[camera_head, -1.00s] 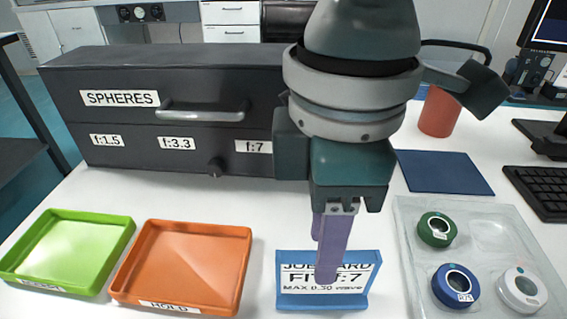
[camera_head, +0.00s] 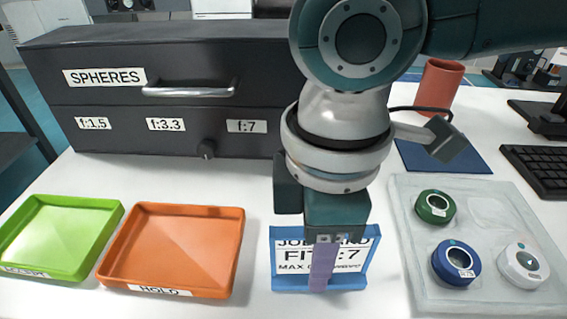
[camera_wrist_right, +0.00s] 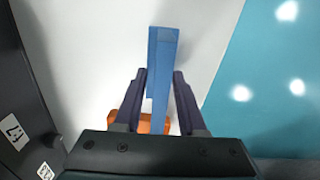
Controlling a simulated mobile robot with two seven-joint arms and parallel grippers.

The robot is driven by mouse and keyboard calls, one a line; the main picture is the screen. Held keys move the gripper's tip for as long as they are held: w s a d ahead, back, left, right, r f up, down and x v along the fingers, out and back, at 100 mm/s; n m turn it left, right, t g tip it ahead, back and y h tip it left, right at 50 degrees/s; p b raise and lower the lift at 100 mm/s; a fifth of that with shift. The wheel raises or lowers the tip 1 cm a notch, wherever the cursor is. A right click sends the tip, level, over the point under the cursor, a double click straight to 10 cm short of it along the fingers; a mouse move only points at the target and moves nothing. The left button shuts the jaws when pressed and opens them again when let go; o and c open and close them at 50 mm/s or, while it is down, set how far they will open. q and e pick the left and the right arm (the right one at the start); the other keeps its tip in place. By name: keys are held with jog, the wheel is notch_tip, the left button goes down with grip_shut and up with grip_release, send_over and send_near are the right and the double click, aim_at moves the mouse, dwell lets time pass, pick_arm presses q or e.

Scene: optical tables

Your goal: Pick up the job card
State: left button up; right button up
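The job card (camera_head: 283,269) stands in a blue holder on the white table, its printed face toward the head camera. My right gripper (camera_head: 322,274) comes down over the card from above, with one purple finger in front of its face; the other finger is hidden behind it. In the right wrist view the blue card (camera_wrist_right: 162,65) shows edge-on between the two fingers of the right gripper (camera_wrist_right: 160,76). The fingers straddle it, with a visible gap at least on the left side. My left gripper is in neither view.
An orange HOLD tray (camera_head: 172,250) and a green tray (camera_head: 58,237) lie left of the card. A clear tray (camera_head: 476,282) with ring-shaped parts lies to the right. A dark SPHERES drawer cabinet (camera_head: 180,110) stands behind; a red cup (camera_head: 438,86) is at the back right.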

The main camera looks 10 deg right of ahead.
jog(key=shift+f, duration=0.25)
dwell(0.3)
grip_shut()
dwell(0.5)
